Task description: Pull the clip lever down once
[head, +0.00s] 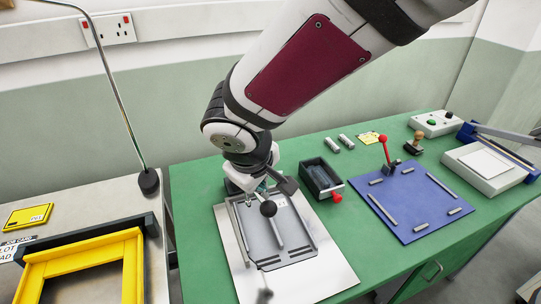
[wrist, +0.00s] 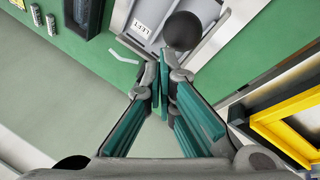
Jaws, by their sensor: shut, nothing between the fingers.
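A lever with a black ball knob (head: 268,208) stands at the upper end of a grey tray (head: 300,243) on a pale metal plate. The knob also shows in the wrist view (wrist: 182,31), just beyond the fingertips and slightly right of them. My gripper (head: 262,188) is at the back end of the tray, close to the knob. Its teal fingers (wrist: 163,80) are shut with nothing held. Whether a fingertip touches the knob cannot be told. The lever's stem is mostly hidden.
A yellow frame (head: 68,260) is on the left table, near a thin upright pole (head: 110,80). Green tabletop (head: 195,172) is bare left of the plate.

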